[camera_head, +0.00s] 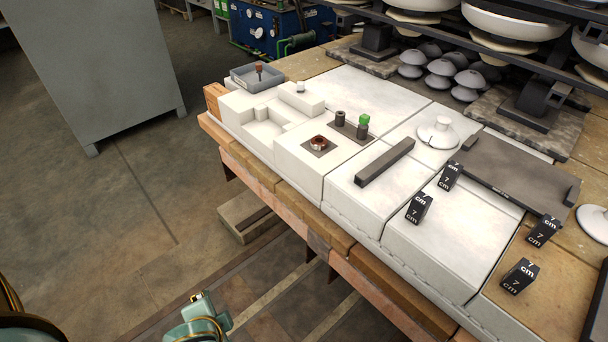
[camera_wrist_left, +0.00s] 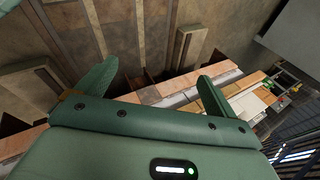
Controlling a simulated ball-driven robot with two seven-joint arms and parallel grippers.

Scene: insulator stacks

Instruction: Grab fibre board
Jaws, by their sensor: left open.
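A flat dark grey board (camera_head: 515,170), which may be the fibre board, lies on the right part of the white-topped bench. Raised dark bars stand at its ends. A narrow dark grey bar (camera_head: 385,161) lies on a white block left of it. In the left wrist view my left gripper (camera_wrist_left: 152,85) is open, its two green fingers spread with nothing between them. Below it are the floor and the bench's wooden edge. In the head view part of my left arm shows at the bottom, away from the bench. My right gripper is not in view.
Several black 7 cm cubes (camera_head: 419,208) stand around the dark board. A white knobbed disc (camera_head: 438,133), a green-topped peg (camera_head: 363,126), a copper ring (camera_head: 319,142) and a grey tray (camera_head: 257,77) are on the bench. Insulator stacks rise behind. The floor at left is open.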

